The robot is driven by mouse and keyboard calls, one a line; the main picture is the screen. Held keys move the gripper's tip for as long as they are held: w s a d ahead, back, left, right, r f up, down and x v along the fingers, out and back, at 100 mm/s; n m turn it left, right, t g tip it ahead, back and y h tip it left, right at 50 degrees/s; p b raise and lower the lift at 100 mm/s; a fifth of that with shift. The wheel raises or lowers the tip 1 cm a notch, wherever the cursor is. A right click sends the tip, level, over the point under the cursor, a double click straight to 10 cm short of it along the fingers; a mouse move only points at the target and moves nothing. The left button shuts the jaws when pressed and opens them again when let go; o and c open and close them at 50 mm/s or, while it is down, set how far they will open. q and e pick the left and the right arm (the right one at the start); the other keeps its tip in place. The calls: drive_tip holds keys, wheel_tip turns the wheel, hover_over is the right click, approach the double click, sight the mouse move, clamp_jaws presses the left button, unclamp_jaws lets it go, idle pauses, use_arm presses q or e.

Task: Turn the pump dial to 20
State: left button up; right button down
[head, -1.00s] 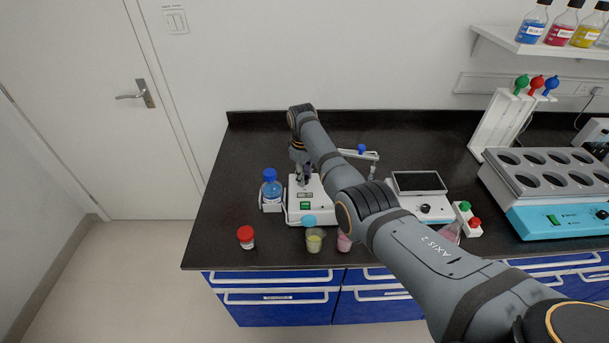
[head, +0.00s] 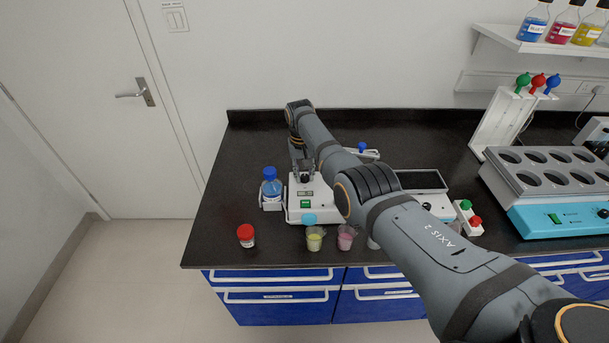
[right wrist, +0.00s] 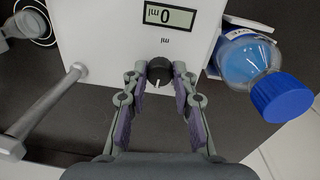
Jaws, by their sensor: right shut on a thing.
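The pump (head: 293,203) is a white box on the dark bench in the head view, with a small display and a green button on its front. In the right wrist view the pump's white face (right wrist: 105,45) fills the top, and its display (right wrist: 169,16) appears upside down and reads 0 ml. The black pump dial (right wrist: 160,70) has a white mark pointing down in that view. My right gripper (right wrist: 160,78) is shut on the dial, one fingertip on each side. In the head view the right gripper (head: 304,178) is over the pump. My left gripper is not in view.
A blue-capped bottle (head: 270,190) stands just left of the pump. A red-capped jar (head: 246,236), a yellow beaker (head: 315,239) and a pink beaker (head: 346,238) stand in front. The bench's left end is clear.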

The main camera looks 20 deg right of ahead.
sight(303, 175)
drive_tip(key=m+b, duration=0.1)
drive_tip(key=m, duration=0.3)
drive_tip(key=shift+w+b, duration=0.15)
drive_tip(key=shift+b, duration=0.15)
drive_tip(key=shift+r+m+b, duration=0.1)
drive_tip(key=shift+m+b, duration=0.6)
drive_tip(key=shift+m, duration=1.3)
drive_tip(key=c, duration=1.1)
unclamp_jaws()
drive_tip(key=shift+o, duration=0.2)
wheel_tip(303, 175, up, 12)
drive_tip(key=shift+w+a, duration=0.2)
